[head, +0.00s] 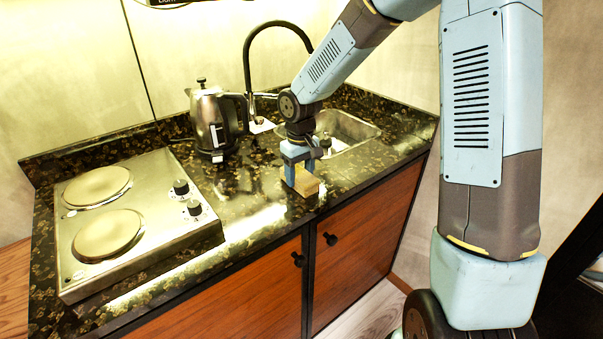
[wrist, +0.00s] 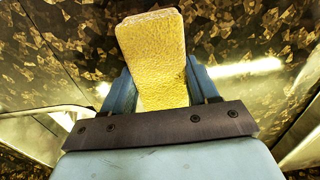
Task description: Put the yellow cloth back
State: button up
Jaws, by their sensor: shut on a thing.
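The yellow cloth (wrist: 152,45) is a block-like, sponge-textured piece between the fingers of my gripper (wrist: 165,85) in the wrist view. In the head view the cloth (head: 307,186) shows as a tan block under my gripper (head: 298,175), at the front of the dark speckled counter (head: 250,205). My gripper is shut on it and points down. The cloth is at or just above the counter top; I cannot tell whether it touches. The fingers hide part of it.
The sink (head: 352,128) with a black curved tap (head: 247,60) is just behind my gripper. A steel kettle (head: 210,118) stands at the back. A two-plate hob (head: 140,225) fills the left. Cupboard doors (head: 365,235) are below the counter edge.

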aim_at(300, 174)
jog(key=o, duration=1)
notch_tip(300, 174, up, 12)
jog(key=f, duration=0.1)
jog(key=s+d+r+m+t+h, duration=0.1)
jog(key=s+d+r+m+t, duration=0.2)
jog(key=s+d+r, duration=0.85)
jog(key=shift+s+d+r+m+t+y, duration=0.15)
jog(key=shift+s+d+r+m+t, duration=0.3)
jog(key=shift+s+d, duration=1.35)
jog(key=shift+s+d+r+m+t+y, duration=0.15)
jog(key=shift+s+d+m+t, duration=0.45)
jog(key=shift+s, duration=2.25)
jog(key=shift+s+d+r+m+t+y, duration=0.25)
jog(key=shift+s+d+m, duration=0.85)
jog(key=shift+s, duration=1.25)
jog(key=shift+d+n, duration=0.25)
